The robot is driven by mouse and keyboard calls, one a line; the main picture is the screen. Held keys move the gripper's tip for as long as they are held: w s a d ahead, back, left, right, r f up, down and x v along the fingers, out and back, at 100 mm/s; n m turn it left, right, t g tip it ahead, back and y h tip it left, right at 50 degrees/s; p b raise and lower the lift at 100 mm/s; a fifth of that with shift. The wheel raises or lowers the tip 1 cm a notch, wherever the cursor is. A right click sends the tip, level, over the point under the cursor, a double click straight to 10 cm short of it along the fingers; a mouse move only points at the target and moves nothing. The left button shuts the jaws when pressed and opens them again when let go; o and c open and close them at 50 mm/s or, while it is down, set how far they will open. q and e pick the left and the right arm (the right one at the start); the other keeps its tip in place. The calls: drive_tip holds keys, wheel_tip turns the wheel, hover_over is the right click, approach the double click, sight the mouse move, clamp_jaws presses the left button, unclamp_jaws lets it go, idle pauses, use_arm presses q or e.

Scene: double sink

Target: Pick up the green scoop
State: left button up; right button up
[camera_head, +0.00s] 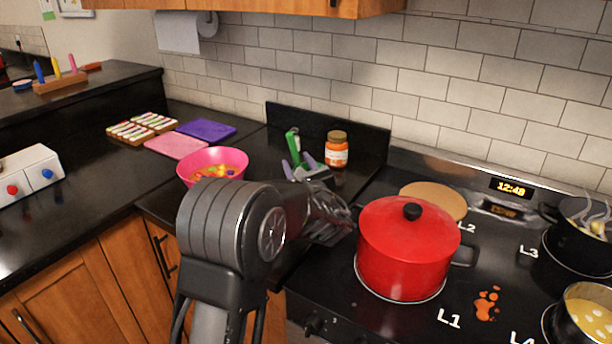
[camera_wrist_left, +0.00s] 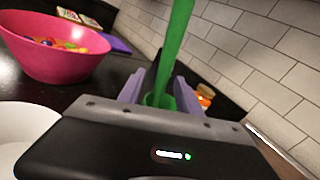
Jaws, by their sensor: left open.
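The green scoop (camera_head: 292,143) stands upright on the black counter by the back wall, left of an orange jar. In the left wrist view its green handle (camera_wrist_left: 176,50) rises between the two lilac fingers of my left gripper (camera_wrist_left: 158,85). In the head view my left gripper (camera_head: 299,167) reaches toward the scoop from the front. The fingers are open on either side of the scoop. The gripper body hides the scoop's lower end, and I cannot tell whether either finger touches it. My right gripper is not in view.
A pink bowl (camera_head: 213,165) of colourful pieces sits left of my arm. The orange jar (camera_head: 336,150) stands close right of the scoop. A red pot (camera_head: 405,247) on the stove is close to my wrist. A white dish (camera_wrist_left: 20,132) shows in the left wrist view.

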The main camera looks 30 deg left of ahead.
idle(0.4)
use_arm(q)
clamp_jaws()
idle(1.3)
